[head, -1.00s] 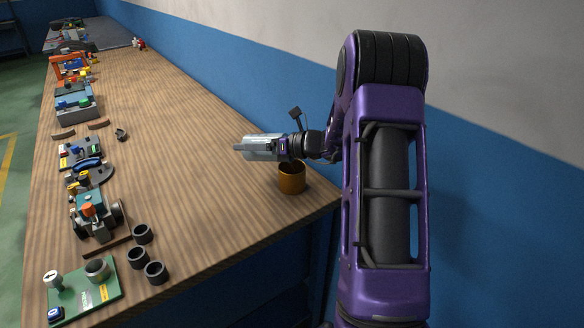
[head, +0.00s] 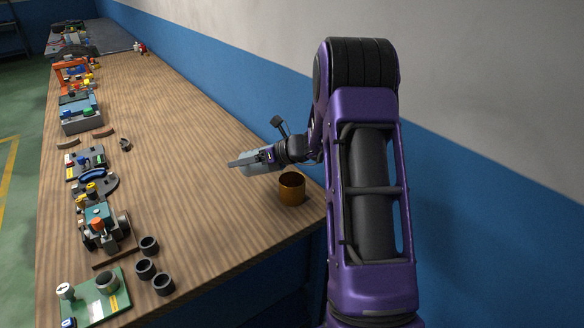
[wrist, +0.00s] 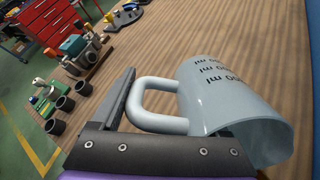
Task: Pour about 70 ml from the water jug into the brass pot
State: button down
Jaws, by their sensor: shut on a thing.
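The water jug (head: 258,168) is pale and translucent, with a thick loop handle and dark ml markings. In the wrist view the jug (wrist: 215,95) fills the right side, its markings appearing upside down. My gripper (head: 238,163) is shut on the jug, with a dark finger at the handle. The jug is held off the bench and partly hidden behind the finger in the head view. The brass pot (head: 292,190) stands upright near the bench's right edge, just right of and below the jug in the picture. I see no stream, and the water level cannot be made out.
Three dark cups (head: 147,268) and a green board (head: 95,300) lie at the near left of the wooden bench (head: 180,150). Several small models line its left edge. The bench middle is clear. A blue and grey wall (head: 230,75) runs along the right.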

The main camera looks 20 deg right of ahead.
jog(key=shift+a+f, duration=0.1)
jog(key=shift+w+a+f+g+h, duration=0.1)
jog(key=shift+g+h, duration=0.2)
jog(key=shift+h, duration=0.1)
jog(key=shift+w+f+g+h, duration=0.1)
jog(key=shift+f+g+h, duration=0.5)
jog(key=shift+f, duration=0.2)
dwell(1.1)
jog(key=f+g+h, duration=0.1)
jog(key=a+f+g+h, duration=0.1)
jog(key=w+f+g+h, duration=0.1)
jog(key=shift+w+a+f, duration=0.1)
jog(key=shift+a+f, duration=0.2)
jog(key=shift+f, duration=0.05)
jog(key=shift+w+a+f+g+h, duration=0.35)
jog(key=shift+w+f+g+h, duration=0.05)
jog(key=shift+g+h, duration=0.4)
jog(key=shift+w+a+f+g+h, duration=0.15)
jog(key=shift+w+f+g+h, duration=0.05)
jog(key=shift+f+g+h, duration=0.4)
jog(key=shift+w+a+f+g+h, duration=0.2)
jog(key=shift+f+g+h, duration=0.15)
jog(key=shift+g+h, duration=0.35)
